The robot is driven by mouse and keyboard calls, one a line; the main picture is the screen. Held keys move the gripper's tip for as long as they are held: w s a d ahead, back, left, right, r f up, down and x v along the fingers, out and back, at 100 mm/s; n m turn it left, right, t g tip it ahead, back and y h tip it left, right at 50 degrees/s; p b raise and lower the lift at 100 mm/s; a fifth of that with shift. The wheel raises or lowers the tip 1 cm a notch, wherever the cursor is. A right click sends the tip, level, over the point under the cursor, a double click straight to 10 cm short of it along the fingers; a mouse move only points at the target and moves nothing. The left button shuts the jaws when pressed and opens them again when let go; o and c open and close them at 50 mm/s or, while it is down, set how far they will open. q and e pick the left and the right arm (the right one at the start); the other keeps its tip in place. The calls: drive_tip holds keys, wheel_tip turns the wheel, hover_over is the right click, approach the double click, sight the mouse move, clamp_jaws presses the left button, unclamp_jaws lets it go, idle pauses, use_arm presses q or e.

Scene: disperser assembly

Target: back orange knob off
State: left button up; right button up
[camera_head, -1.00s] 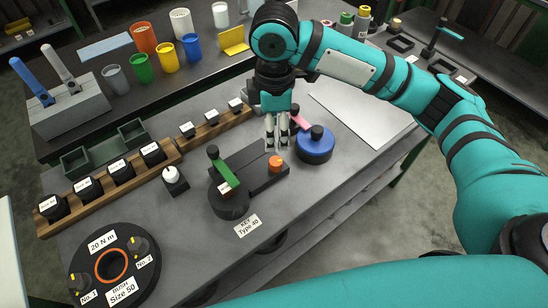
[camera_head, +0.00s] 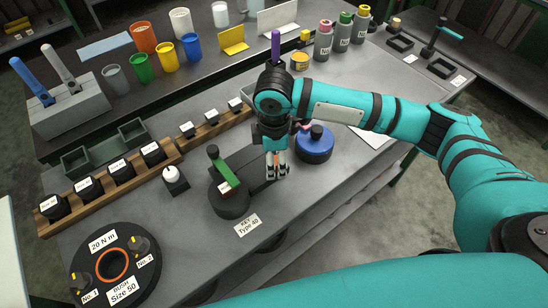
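A dark fixture block (camera_head: 236,160) lies on the grey table, with a green lever (camera_head: 226,172) on its round front end. The orange knob (camera_head: 276,160) at the block's right end is mostly hidden by my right gripper; only bits of orange show between the fingers. My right gripper (camera_head: 277,174) points down with its fingers around the knob's place. I cannot tell whether the fingers touch or clamp it. My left gripper is not in view.
A blue round part (camera_head: 315,146) with a black knob stands close to the right of the gripper. A white-topped black piece (camera_head: 174,178) stands left of the block. A wooden rack (camera_head: 113,188) with black labelled pieces runs along the left. The table's front right is clear.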

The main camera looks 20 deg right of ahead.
clamp_jaws()
drive_tip(key=shift+r+n+p, duration=0.25)
drive_tip(key=shift+n+p, duration=0.65)
drive_tip(key=shift+p, duration=0.35)
drive_tip(key=n+p, duration=0.6)
drive_tip(key=n, duration=0.1)
drive_tip(key=shift+s, duration=0.1)
drive_tip(key=n+p, duration=0.1)
drive_tip(key=n, duration=0.1)
drive_tip(key=shift+n, duration=0.4)
drive_tip(key=n+p, duration=0.1)
drive_tip(key=n, duration=0.2)
drive_tip(key=shift+d+f+n, duration=0.1)
drive_tip(key=shift+f+n, duration=0.05)
drive_tip(key=shift+n, duration=0.15)
drive_tip(key=n+p, duration=0.1)
drive_tip(key=n, duration=0.2)
drive_tip(key=shift+d+n+p, duration=0.1)
drive_tip(key=shift+n+p, duration=0.2)
drive_tip(key=shift+n, duration=1.4)
